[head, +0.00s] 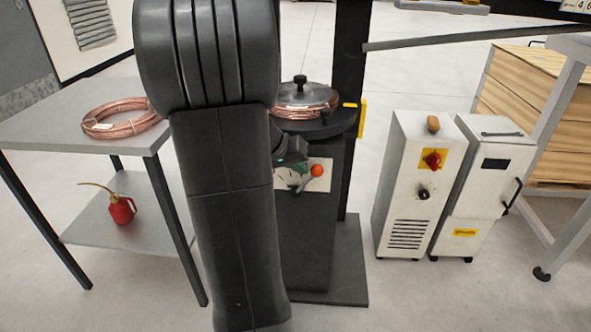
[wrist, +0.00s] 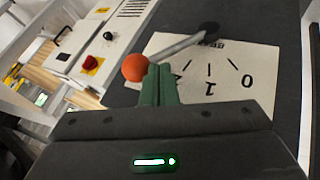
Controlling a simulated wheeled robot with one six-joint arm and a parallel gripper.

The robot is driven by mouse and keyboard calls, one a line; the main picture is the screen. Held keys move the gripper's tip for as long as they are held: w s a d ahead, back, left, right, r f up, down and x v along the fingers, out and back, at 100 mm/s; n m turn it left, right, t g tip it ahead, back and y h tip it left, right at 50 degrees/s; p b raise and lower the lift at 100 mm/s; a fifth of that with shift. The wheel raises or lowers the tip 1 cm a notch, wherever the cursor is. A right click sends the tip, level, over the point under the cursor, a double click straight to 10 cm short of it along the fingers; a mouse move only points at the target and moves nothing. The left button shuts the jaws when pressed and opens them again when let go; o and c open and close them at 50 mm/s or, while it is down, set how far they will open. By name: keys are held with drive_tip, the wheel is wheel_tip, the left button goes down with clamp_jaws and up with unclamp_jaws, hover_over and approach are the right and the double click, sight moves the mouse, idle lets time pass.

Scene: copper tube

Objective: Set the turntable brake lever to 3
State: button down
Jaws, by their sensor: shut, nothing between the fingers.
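The brake lever has a grey rod and an orange ball knob (wrist: 135,67); the knob also shows in the head view (head: 317,170). Its pale scale plate (wrist: 228,62) appears upside down in the wrist view, with 0 and 1 readable and another mark partly behind my fingers. The rod runs from a dark pivot (wrist: 209,29) down-left, past the 1 on the side away from 0. No 3 is readable. My gripper (wrist: 159,85) is shut and empty, its green fingertips right beside the knob; I cannot tell whether they touch.
A grey table (head: 62,122) with another copper coil (head: 120,118) and a red oil can (head: 121,209) stands left. White cabinets (head: 407,190) stand right.

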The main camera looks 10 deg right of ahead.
sight(315, 171)
drive_tip(key=shift+s+d+f+y+p, duration=0.1)
drive_tip(key=shift+s+d+y+p, duration=0.1)
drive_tip(key=shift+d+y+p, duration=0.25)
drive_tip(key=shift+s+d+y+p, duration=0.15)
drive_tip(key=shift+d+y+p, duration=0.1)
drive_tip(key=shift+d+y, duration=0.4)
drive_tip(key=shift+s+d+f+m+t+b, duration=0.15)
drive_tip(key=shift+d+f+b, duration=0.1)
drive_tip(key=shift+d, duration=0.2)
drive_tip(key=shift+s+d+f+m+t+b, duration=0.15)
drive_tip(key=shift+d+f+b, duration=0.1)
drive_tip(key=shift+d, duration=0.15)
drive_tip(key=shift+w, duration=0.1)
